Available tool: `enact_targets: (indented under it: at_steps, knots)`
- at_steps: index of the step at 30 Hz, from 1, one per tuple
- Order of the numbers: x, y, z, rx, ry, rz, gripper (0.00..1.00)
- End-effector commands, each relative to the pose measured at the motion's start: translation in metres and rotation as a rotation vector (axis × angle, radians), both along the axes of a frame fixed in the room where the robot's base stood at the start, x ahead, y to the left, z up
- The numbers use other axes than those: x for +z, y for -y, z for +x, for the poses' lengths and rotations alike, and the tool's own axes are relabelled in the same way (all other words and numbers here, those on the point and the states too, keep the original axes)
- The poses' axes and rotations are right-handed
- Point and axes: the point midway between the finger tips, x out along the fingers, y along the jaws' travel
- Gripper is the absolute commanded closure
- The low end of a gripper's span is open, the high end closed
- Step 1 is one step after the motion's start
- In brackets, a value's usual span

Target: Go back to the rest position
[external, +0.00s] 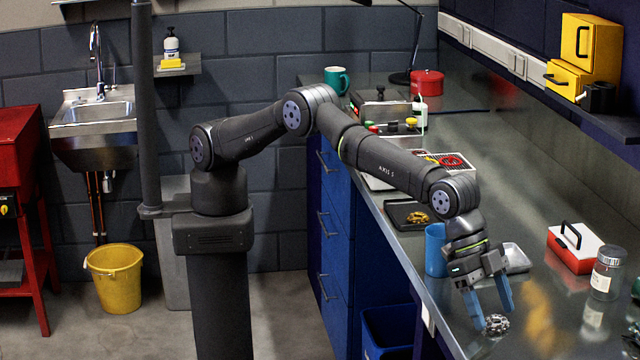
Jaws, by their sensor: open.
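My gripper (491,310) is over the front part of the metal bench (545,335), pointing down with its two blue fingers spread apart. A small dark and silvery patterned object (496,324) lies on the bench at the fingertips. It looks to be just below or between them; I cannot tell whether a finger touches it. My arm reaches out over the bench from its column at the left.
A blue cup (436,250) stands close left of my gripper, with a small pale tray (516,258) behind. A black tray (408,214) holds brown pieces. A red and white box (574,248) and a lidded jar (606,273) stand to the right.

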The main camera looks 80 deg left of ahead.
Motion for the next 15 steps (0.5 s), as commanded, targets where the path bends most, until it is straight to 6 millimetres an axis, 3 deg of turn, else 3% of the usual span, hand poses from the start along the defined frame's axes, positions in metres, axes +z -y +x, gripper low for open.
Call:
enact_targets:
  at_steps: [15]
  knots:
    - [-0.0041,0.0016,0.0009,0.000,0.000,0.000,0.35]
